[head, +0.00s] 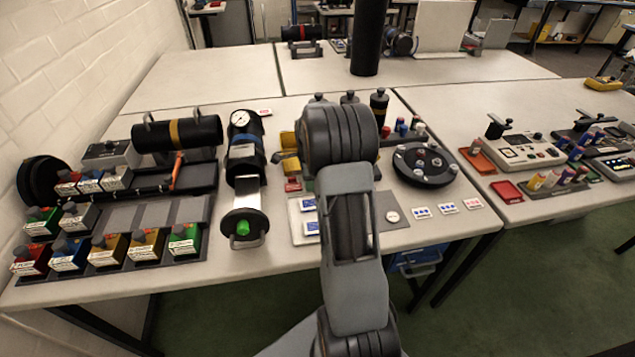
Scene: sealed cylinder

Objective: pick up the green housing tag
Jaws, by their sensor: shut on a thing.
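My gripper is not visible; my own arm stands in the middle of the head view and hides whatever is behind its upper joint. I cannot make out a tag that is clearly the green housing tag. A small green piece (242,227) sits on the round dark end cap (255,242) of the opened cylinder housing (245,150). Two green-bodied boxes with white labels stand in the rack at left, one at the front right (184,246) and one at the back left (41,224).
A long black cylinder (180,134) lies on a stand at the back left. A round dark carousel (424,166) stands right of my arm. Several small cards, one a blue-marked card (421,212), lie near the front edge. An instrument box (515,150) stands on the right table.

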